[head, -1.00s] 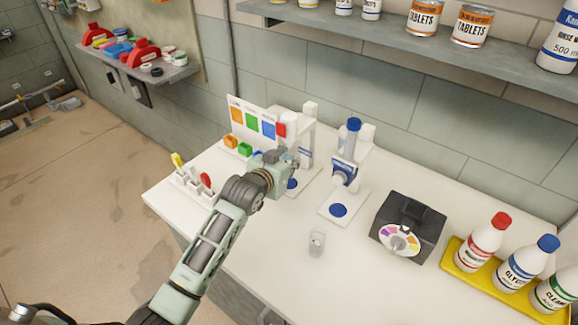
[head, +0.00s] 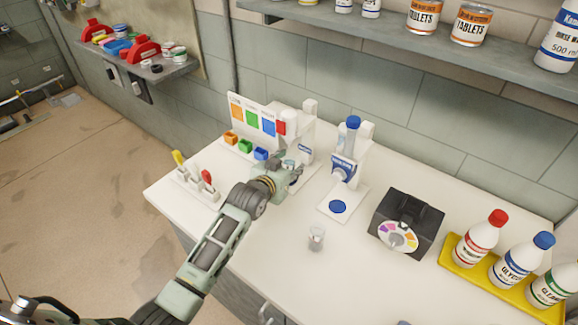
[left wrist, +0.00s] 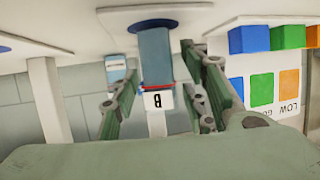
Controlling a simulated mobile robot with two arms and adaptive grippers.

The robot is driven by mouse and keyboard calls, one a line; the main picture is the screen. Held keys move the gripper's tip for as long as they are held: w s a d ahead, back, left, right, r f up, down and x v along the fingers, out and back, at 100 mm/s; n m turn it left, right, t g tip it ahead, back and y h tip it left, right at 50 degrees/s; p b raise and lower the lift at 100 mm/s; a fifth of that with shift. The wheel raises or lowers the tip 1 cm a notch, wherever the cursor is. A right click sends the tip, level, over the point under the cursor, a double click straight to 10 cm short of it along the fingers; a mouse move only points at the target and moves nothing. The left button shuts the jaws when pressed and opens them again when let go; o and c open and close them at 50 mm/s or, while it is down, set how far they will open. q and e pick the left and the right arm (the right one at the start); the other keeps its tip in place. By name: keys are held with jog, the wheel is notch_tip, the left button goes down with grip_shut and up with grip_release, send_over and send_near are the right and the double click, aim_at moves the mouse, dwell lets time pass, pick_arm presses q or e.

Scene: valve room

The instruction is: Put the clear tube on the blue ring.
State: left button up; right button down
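A translucent grey-blue tube (left wrist: 154,55) stands between my left gripper's fingers in the left wrist view, which shows the scene upside down. Its lower end is at the blue ring (left wrist: 152,25); exact contact is hard to tell. My left gripper (head: 289,172) is at the base of the left white dispenser (head: 309,140). Its fingers (left wrist: 158,92) are spread, with gaps on both sides of the tube. In the head view the gripper mostly hides the tube. My right gripper is not in view.
A small clear cup (head: 316,239) stands on the white counter (head: 270,240). A second dispenser (head: 344,167) has a blue disc (head: 338,207) on its base. A dark box with a dial (head: 406,222) and a yellow tray (head: 456,265) of bottles are right. Coloured blocks (head: 245,146) are close left.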

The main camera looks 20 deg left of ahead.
pick_arm(q)
jog(key=shift+r, duration=0.2)
jog(key=b+v, duration=0.1)
jog(key=v, duration=1.1)
jog(key=shift+f, duration=0.15)
